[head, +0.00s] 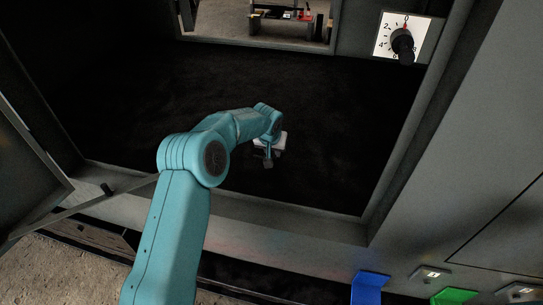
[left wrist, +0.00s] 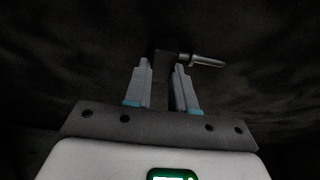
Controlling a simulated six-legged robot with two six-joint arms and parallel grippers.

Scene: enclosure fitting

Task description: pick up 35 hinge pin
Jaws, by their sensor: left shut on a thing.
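My left gripper (head: 268,155) reaches into the dark enclosure, low over its black floor. In the left wrist view my left gripper (left wrist: 161,78) has its two grey fingers closed on the dark block of what looks like the hinge pin (left wrist: 203,61). A shiny metal shaft sticks out to the right past the right finger. In the head view the pin is too small and dark to make out clearly. I cannot tell whether it touches the floor. My right gripper is not in view.
The enclosure's front sill (head: 290,220) and right frame edge (head: 415,130) surround the opening. A dial with a black knob (head: 402,42) is on the back right. An open door panel (head: 25,170) stands at left. Blue (head: 369,287) and green (head: 453,296) pieces are at lower right.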

